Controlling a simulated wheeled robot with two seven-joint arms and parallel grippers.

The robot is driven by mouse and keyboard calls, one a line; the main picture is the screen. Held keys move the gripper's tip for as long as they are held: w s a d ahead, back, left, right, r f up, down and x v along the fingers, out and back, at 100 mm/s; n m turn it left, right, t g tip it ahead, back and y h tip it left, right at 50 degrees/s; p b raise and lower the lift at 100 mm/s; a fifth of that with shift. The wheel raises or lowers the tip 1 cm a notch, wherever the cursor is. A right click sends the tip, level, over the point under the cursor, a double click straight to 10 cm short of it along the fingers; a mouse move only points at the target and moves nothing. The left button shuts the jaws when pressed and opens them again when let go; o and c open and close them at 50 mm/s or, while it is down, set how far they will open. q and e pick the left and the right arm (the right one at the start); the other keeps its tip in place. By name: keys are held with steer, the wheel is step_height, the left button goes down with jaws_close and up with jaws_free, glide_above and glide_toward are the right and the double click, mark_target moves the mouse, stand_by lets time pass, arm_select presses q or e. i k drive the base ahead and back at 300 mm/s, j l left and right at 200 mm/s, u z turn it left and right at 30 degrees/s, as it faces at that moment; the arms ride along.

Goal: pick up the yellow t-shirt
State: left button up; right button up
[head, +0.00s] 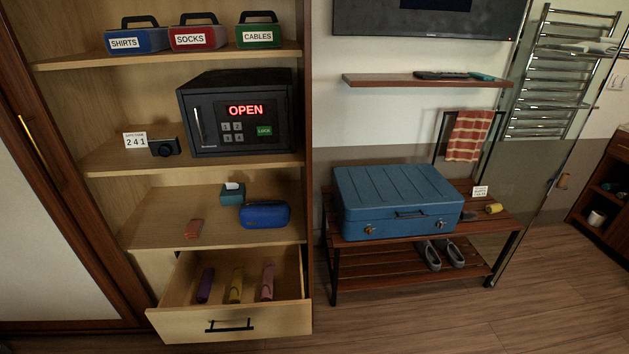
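Two rolled yellow items show, and I cannot tell for certain which is the t-shirt. One yellow roll (236,285) lies in the open drawer (230,322), between a purple roll (205,285) and a pink roll (267,282). The other, a small yellow roll (494,208), lies on the right end of the slatted bench (510,222), to the right of the blue suitcase. Neither of my grippers is in view.
The closed blue suitcase (396,202) fills most of the bench top; grey shoes (441,254) stand on its lower rack. A safe (238,112) reading OPEN sits above the drawer. A glass panel (540,130) stands right of the bench. The floor in front is clear.

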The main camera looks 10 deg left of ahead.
mark_target(235, 292)
steer(key=i+j+u, duration=0.15)
steer(key=u, duration=0.95)
